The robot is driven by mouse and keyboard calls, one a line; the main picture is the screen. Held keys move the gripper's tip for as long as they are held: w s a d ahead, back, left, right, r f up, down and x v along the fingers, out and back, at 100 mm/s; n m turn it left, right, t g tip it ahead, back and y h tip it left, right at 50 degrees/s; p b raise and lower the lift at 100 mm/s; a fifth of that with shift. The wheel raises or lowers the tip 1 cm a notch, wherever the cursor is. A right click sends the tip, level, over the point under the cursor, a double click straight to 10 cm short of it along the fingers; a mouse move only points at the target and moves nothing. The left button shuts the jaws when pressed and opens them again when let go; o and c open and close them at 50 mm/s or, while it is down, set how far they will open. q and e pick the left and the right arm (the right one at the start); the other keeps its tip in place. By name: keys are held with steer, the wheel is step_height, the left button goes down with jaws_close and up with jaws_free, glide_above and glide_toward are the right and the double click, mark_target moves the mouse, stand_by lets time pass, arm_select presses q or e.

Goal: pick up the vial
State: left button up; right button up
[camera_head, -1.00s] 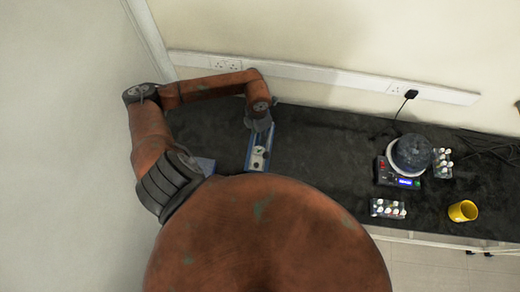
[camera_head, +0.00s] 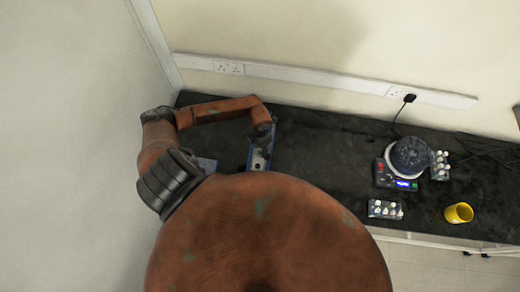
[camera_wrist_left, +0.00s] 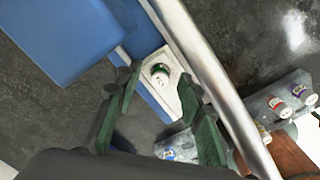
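In the left wrist view, a small vial (camera_wrist_left: 160,75) with a dark green and white top shows end-on. It is on the white bed of a blue and white device (camera_wrist_left: 180,92). My left gripper (camera_wrist_left: 158,84) is open, its two green fingers on either side of the vial, with gaps visible. I cannot tell how far above the vial the fingertips are. In the head view the same device (camera_head: 257,162) lies on the dark bench under my left wrist, and my left gripper (camera_head: 262,132) is mostly hidden there. My right gripper is not in view.
A metal rod (camera_wrist_left: 205,75) and a blue block (camera_wrist_left: 60,35) rise close to my left gripper. Other vials (camera_wrist_left: 280,107) stand in a rack nearby. At the bench's right are a round-topped instrument (camera_head: 410,155), two vial racks (camera_head: 385,211) and a yellow cup (camera_head: 458,213). The middle of the bench is clear.

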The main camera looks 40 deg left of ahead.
arm_select(q)
steer(key=shift+c, duration=1)
steer(key=c, duration=0.7)
steer(key=shift+c, duration=0.2)
